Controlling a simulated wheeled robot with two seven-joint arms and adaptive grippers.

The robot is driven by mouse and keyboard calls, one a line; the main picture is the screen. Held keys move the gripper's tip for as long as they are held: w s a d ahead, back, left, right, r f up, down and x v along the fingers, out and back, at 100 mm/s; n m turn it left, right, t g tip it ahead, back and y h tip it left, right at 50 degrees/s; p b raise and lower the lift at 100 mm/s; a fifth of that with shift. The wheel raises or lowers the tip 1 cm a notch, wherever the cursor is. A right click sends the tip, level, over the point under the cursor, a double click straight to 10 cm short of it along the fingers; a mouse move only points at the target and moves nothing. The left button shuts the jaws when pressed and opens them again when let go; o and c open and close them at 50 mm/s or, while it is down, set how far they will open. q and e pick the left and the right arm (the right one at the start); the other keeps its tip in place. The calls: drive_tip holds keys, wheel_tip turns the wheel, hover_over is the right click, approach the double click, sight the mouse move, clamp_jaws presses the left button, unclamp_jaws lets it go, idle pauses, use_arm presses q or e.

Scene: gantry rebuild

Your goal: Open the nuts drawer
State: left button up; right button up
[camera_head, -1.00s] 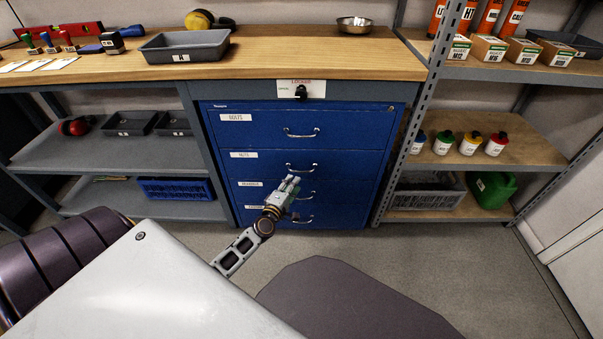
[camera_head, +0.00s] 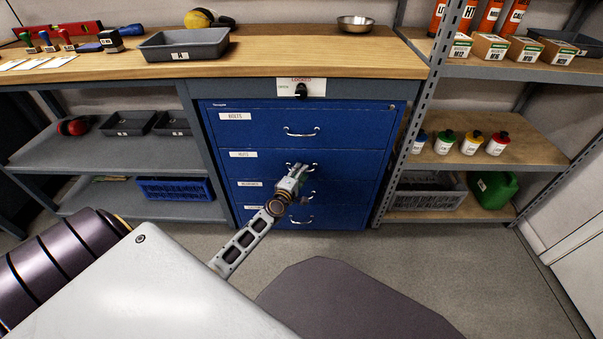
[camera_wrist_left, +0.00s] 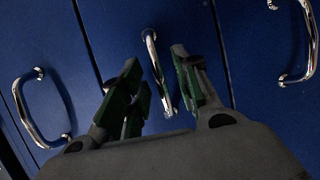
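The blue cabinet holds a stack of shut drawers. The nuts drawer (camera_head: 350,163) is second from the top, with a white label (camera_head: 243,154) at its left. My left gripper (camera_head: 298,168) is at this drawer's handle in the head view and covers part of it. In the left wrist view, the fingers of the left gripper (camera_wrist_left: 156,60) are open, one on each side of a metal bar handle (camera_wrist_left: 158,72). I cannot tell whether they touch it. My right gripper is not in view.
The bolts drawer (camera_head: 260,125) is above, and more drawers are below. A sign reading LOCKED with a black knob (camera_head: 301,90) sits above the drawers. The workbench (camera_head: 290,55) overhangs the cabinet. A shelf post (camera_head: 425,115) stands at the right. Floor (camera_head: 400,255) in front is clear.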

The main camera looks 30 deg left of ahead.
use_arm(q)
drive_tip(key=shift+w+a, duration=0.1)
drive_tip(key=shift+w, duration=0.55)
clamp_jaws()
